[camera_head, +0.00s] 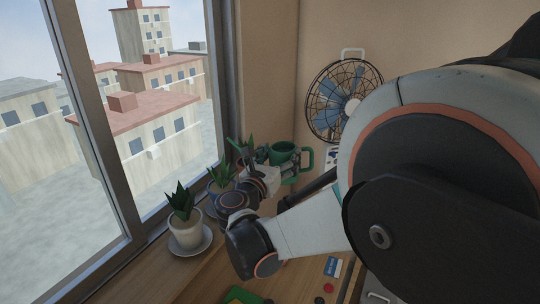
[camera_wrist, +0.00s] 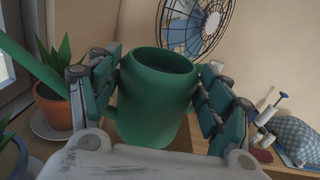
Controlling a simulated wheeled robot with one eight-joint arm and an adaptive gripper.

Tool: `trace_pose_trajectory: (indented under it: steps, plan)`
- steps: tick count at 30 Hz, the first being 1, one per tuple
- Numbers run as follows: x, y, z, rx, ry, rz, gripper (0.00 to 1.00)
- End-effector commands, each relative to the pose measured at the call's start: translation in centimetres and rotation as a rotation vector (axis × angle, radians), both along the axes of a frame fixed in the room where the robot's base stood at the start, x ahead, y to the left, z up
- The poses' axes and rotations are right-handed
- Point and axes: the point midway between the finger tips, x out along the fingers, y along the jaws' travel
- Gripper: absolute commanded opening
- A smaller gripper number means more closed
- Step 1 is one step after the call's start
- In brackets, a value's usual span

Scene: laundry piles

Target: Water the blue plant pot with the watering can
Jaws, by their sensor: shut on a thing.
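The green watering can (camera_head: 284,155) is held upright in my gripper (camera_head: 274,168) near the window corner. In the wrist view my gripper's fingers (camera_wrist: 160,70) close on both sides of the can's round body (camera_wrist: 155,105). Its handle shows on the right in the head view, and a long green spout (camera_wrist: 32,66) runs off to the left in the wrist view. The blue plant pot (camera_head: 213,188) stands on the sill left of the can, partly hidden by my wrist. Its leaves (camera_head: 221,175) show above it.
A white potted plant (camera_head: 186,229) on a saucer stands nearer on the wooden sill, by the window. A terracotta potted plant (camera_wrist: 53,108) stands left of the can. A fan (camera_head: 341,100) is at the back wall. Small items lie on the right (camera_wrist: 268,125).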

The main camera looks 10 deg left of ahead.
Motion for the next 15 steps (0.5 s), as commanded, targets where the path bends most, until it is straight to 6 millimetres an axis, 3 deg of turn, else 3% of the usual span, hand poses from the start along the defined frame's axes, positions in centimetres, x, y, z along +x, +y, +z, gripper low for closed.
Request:
trace_pose_trajectory:
  steps: [6, 15]
  plan:
    - [-1.8, 2.4, 0.8, -0.004, -0.003, -0.016, 0.35]
    - [-1.9, 2.4, -1.3, -0.057, -0.011, -0.020, 0.35]
